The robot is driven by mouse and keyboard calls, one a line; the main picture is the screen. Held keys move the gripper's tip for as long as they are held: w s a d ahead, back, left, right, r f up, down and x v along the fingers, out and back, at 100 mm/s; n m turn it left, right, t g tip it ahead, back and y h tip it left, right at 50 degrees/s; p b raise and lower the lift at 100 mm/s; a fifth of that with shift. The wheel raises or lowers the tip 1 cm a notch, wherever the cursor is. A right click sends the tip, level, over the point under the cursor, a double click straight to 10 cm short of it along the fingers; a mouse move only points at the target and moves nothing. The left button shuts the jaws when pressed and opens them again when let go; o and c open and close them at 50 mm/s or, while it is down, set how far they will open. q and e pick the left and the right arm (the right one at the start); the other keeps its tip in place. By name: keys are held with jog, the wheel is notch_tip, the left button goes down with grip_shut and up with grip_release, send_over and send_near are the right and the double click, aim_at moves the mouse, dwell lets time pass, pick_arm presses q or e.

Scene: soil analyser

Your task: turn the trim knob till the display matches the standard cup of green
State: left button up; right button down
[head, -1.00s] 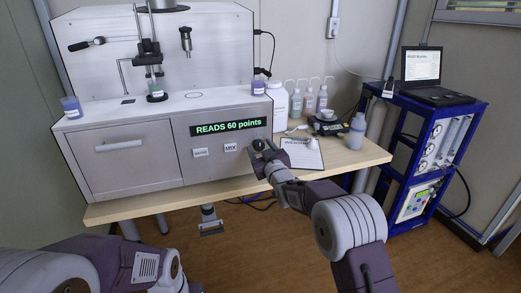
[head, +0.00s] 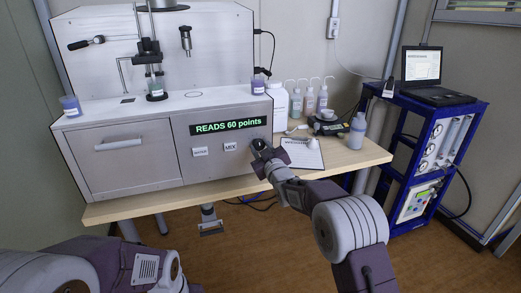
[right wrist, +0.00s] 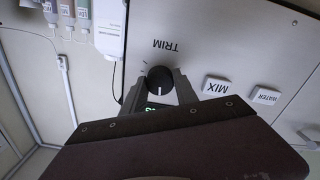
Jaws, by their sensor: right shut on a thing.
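My right gripper (head: 260,147) is shut on the knob, one finger on each side (right wrist: 162,88). A pale mark shows on the knob's face. The display (head: 228,126) reads "READS 60 points" in green. A cup with green contents (head: 155,91) stands under the analyser's stand. A purple-topped cup (head: 258,86) stands at the right end of the top, and a blue-purple cup (head: 70,107) at the left. My left gripper is out of view.
The MIX button (head: 231,147) and WATER button (head: 200,152) sit left of the knob. A clipboard (head: 303,154), several bottles (head: 308,101) and a small scale (head: 327,124) are on the bench to the right. A blue cart (head: 436,120) carries a laptop (head: 430,70).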

jog(key=n+b, duration=0.2)
jog(key=n, duration=0.2)
jog(key=shift+f+n, duration=0.15)
jog(key=shift+n, duration=0.15)
jog(key=n+b, duration=0.2)
jog(key=n, duration=0.1)
jog(key=shift+n, duration=0.3)
jog(key=n+b, duration=0.2)
jog(key=n, duration=0.2)
jog(key=shift+f+b, duration=0.1)
jog(key=shift+b, duration=0.25)
jog(key=shift+n+b, duration=1.1)
jog(key=shift+n, duration=0.7)
jog(key=c, duration=0.9)
grip_release()
jog(key=shift+r, duration=0.2)
jog(key=shift+c, duration=0.2)
jog(key=shift+s, duration=0.1)
